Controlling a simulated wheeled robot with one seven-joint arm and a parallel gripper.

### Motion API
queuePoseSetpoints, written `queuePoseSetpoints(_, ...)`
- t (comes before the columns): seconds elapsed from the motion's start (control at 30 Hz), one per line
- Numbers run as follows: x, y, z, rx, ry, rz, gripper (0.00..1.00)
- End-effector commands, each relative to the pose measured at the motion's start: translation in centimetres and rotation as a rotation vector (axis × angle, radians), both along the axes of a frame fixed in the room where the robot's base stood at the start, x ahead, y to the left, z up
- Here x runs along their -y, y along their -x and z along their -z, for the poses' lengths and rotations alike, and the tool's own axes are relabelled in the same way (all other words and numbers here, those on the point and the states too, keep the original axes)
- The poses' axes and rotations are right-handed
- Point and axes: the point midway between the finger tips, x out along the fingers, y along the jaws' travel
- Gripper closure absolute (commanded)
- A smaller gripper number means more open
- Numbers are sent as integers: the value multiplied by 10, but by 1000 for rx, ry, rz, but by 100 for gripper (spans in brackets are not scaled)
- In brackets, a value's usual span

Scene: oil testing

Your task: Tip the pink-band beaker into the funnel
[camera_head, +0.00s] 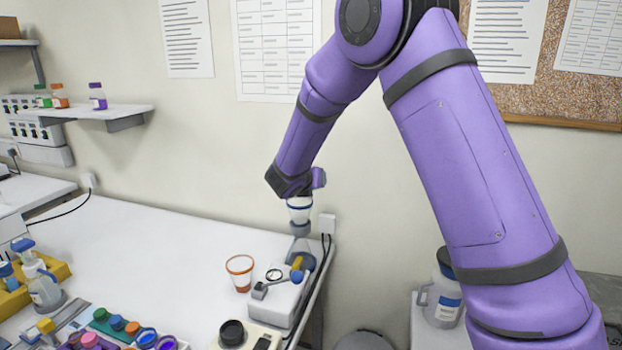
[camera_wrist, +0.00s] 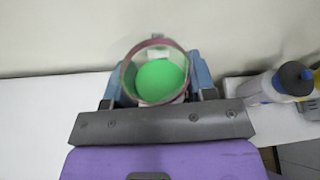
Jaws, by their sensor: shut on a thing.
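My gripper (camera_wrist: 158,84) is shut on the pink-band beaker (camera_wrist: 160,78), with one blue-grey finger on each side of it. In the wrist view I look down into its mouth: the rim is dark pink and green liquid lies inside. In the head view my wrist is at the back right corner of the bench, and the beaker cannot be made out clearly there.
An orange-banded cup (camera_head: 239,272) and a white device (camera_head: 275,298) stand left of the flask. Coloured caps and a wash bottle (camera_head: 42,285) are at front left. A jug (camera_head: 443,292) stands on a lower surface at right. The middle of the bench is clear.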

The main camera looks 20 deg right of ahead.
Motion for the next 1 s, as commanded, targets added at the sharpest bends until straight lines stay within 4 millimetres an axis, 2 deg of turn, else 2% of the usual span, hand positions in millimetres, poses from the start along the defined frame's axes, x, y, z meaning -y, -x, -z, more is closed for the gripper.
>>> queuePoseSetpoints(0.43, 8, 6, 10, -193, 267, 2, 74)
queuePoseSetpoints(1.0, 11, 7, 19, -617, 853, 2, 74)
